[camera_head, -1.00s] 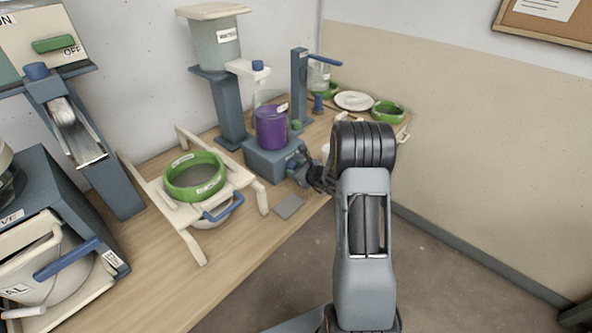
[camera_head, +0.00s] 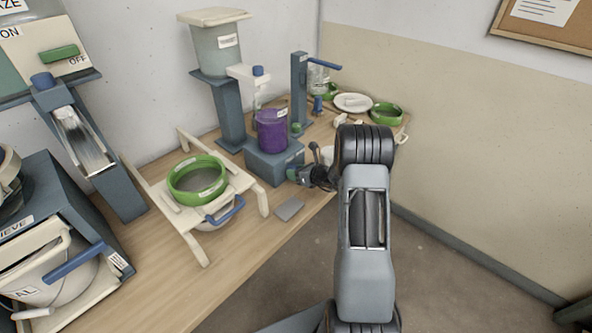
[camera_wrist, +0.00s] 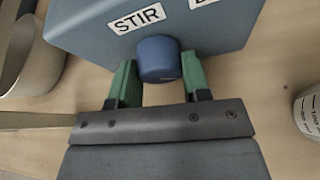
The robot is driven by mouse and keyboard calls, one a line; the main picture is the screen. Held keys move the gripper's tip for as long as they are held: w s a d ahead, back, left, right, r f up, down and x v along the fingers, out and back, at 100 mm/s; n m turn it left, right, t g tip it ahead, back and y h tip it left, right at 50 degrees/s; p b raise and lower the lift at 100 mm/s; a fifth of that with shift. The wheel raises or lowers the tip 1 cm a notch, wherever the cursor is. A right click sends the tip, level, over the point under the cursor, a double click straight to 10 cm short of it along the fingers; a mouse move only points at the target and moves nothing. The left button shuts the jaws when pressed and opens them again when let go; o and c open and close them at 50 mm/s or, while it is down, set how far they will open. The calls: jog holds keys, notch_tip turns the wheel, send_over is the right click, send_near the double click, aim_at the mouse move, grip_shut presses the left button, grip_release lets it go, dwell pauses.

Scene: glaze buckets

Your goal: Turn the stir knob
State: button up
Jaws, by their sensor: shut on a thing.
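The stir knob (camera_wrist: 158,57) is a short blue cylinder on the front of the blue-grey stirrer base (camera_head: 268,166), below a STIR label (camera_wrist: 137,18) in the wrist view. My gripper (camera_wrist: 159,76) has its two green fingers on either side of the knob and is shut on it. In the head view my gripper (camera_head: 298,174) is at the front right of the base, and the knob is hidden there. A container of purple glaze (camera_head: 272,130) stands on top of the base.
A green-rimmed sieve (camera_head: 197,179) sits on a cream stand left of the base. A small grey plate (camera_head: 289,209) lies in front of it. A white cup (camera_wrist: 309,112) stands close to the right of my gripper. A white plate (camera_head: 352,102) is farther back.

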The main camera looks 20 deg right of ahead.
jog(key=m+y+p, duration=0.1)
jog(key=m+y, duration=0.1)
jog(key=m, duration=0.1)
jog(key=shift+d, duration=0.1)
jog(key=shift+m+g+y, duration=0.3)
dwell(0.4)
jog(key=o, duration=0.9)
jog(key=v, duration=1.3)
jog(key=shift+s+d+b, duration=0.2)
jog(key=shift+s+b, duration=0.1)
jog(key=shift+r, duration=0.1)
